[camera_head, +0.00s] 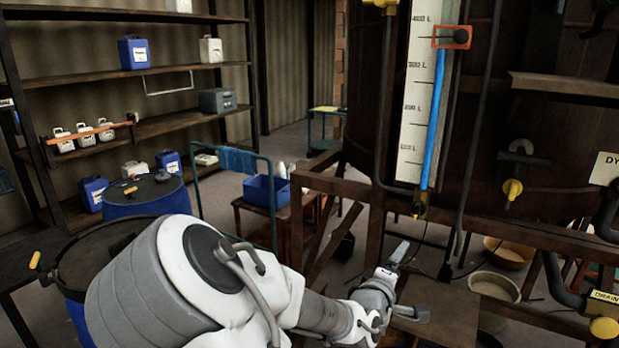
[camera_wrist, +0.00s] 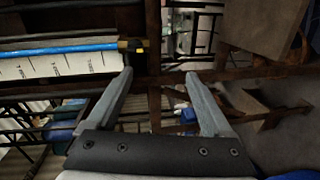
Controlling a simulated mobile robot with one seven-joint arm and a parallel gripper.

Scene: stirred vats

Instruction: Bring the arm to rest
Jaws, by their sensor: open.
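My arm (camera_head: 200,280) reaches from the bottom of the head view toward the wooden stand below a large dark vat. My gripper (camera_head: 400,252) is at its end, in front of the stand and below the vat's level gauge. In the wrist view my gripper (camera_wrist: 158,75) shows two grey fingers spread apart with nothing between them. The white level scale (camera_head: 415,95) with its blue column stands upright on the vat. It also shows sideways at the upper left of the wrist view (camera_wrist: 60,66).
A yellow-handled valve (camera_head: 512,188) and a drain pipe (camera_head: 560,285) stick out at the right. Buckets (camera_head: 494,287) stand below the vat. A blue bin (camera_head: 265,190) sits on a small table. Shelves (camera_head: 150,70) with containers line the left wall. Blue drums (camera_head: 145,200) stand at the left.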

